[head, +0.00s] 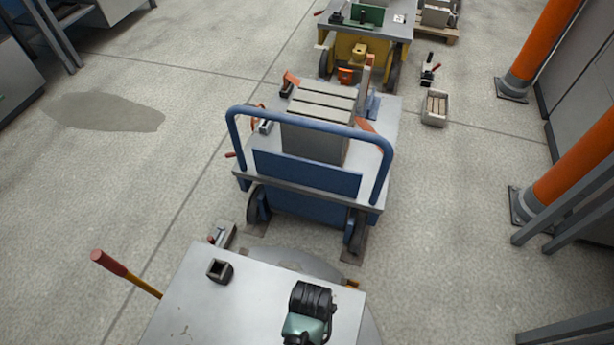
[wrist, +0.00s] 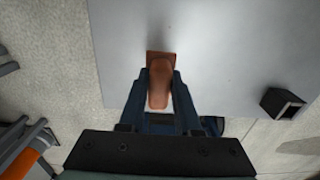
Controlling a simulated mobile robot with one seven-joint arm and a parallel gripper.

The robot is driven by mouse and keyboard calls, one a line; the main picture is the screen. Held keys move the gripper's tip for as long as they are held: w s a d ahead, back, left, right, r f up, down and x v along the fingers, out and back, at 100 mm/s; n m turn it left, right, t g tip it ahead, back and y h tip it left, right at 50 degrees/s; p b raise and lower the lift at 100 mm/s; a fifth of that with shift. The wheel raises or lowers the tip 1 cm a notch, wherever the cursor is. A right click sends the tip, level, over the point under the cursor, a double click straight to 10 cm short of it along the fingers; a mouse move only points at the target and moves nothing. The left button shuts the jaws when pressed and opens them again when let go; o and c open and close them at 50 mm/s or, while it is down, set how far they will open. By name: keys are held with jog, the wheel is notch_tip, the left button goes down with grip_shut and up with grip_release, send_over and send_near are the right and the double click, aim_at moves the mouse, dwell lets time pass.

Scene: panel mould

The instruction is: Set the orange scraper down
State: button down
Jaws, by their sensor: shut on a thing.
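In the wrist view my gripper (wrist: 160,78) is shut on the orange scraper (wrist: 159,92), with one dark finger on each side of its rounded handle. The scraper's squarish brown-orange end shows beyond the fingertips, over the pale grey tabletop (wrist: 220,50). A soft shadow lies on the top just past that end. I cannot tell whether the scraper touches the surface. In the head view the same tabletop (head: 262,290) is at the bottom, and the scraper cannot be made out there.
A dark hollow square block (head: 220,271) stands near the tabletop's far left corner; it also shows in the wrist view (wrist: 283,103). Beyond is a blue trolley (head: 308,175) with a handrail and slatted block. Much of the tabletop is bare. A red-handled bar (head: 125,272) is at the left.

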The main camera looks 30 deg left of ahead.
jog(key=shift+f+b, duration=0.95)
jog(key=shift+f, duration=1.55)
jog(key=shift+f, duration=0.1)
jog(key=c, duration=0.6)
grip_release()
notch_tip(320, 180, up, 12)
jog(key=p, duration=0.5)
